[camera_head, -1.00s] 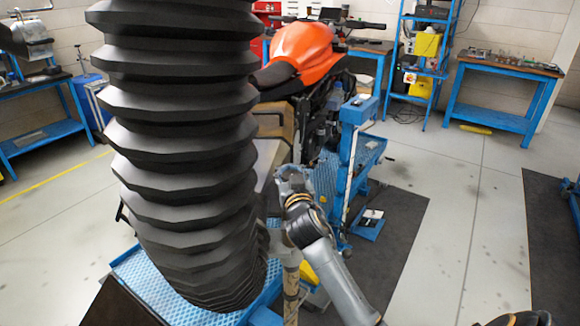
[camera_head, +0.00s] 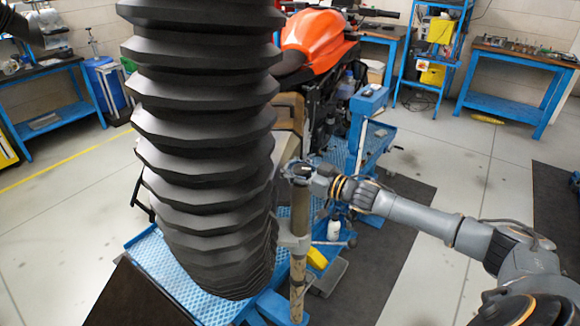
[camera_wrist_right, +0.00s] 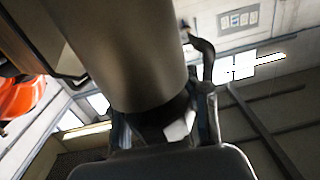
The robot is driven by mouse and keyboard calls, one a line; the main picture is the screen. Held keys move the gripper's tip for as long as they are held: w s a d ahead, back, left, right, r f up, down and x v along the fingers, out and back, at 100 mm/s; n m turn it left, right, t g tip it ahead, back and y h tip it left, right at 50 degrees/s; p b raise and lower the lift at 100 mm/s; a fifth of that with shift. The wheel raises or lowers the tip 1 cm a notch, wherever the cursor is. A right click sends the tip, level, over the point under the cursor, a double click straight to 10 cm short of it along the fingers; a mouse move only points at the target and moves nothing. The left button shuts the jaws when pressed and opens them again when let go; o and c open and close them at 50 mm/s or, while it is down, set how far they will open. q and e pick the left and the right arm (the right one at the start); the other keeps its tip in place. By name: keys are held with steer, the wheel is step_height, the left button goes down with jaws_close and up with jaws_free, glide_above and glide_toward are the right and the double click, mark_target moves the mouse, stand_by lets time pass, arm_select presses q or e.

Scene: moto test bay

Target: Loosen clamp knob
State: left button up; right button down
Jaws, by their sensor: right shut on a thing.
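My right gripper (camera_head: 297,170) is at the top of an upright brownish post (camera_head: 300,207), its arm reaching in from the right. It is shut on the upper part of this post. In the right wrist view, a thick brownish cylinder (camera_wrist_right: 125,45) fills the upper middle and ends in a dark band between the fingers (camera_wrist_right: 165,125). A grey clamp (camera_head: 293,242) sits around the post lower down, with a thin lever (camera_head: 335,243) to its right. I cannot make out a separate clamp knob; the fingers may hide it. My left gripper is not in view.
An orange motorcycle (camera_head: 318,42) stands on a blue lift (camera_head: 165,275) behind the post. A blue upright (camera_head: 363,125) stands right of the post. Blue benches (camera_head: 515,65) line the back. Open floor (camera_head: 465,180) lies to the right.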

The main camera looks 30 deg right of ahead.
steer(key=s+n+g+y+b, duration=0.1)
steer(key=n+g+y+b, duration=0.2)
steer(key=n+g+b, duration=0.1)
steer(key=s+a+n+g+y+b, duration=0.1)
steer(key=n+g+y+b, duration=0.2)
steer(key=g+y+b, duration=0.1)
steer(key=s+a+n+g+y+b, duration=0.1)
steer(key=n+g+y+b, duration=0.2)
steer(key=n+g+b, duration=0.1)
steer(key=shift+n+g+b, duration=0.3)
steer(key=shift+g, duration=0.6)
steer(key=c, duration=1)
jaws_free()
steer(key=shift+s, duration=0.1)
steer(key=shift+o, duration=0.2)
step_height(320, 180, up, 10)
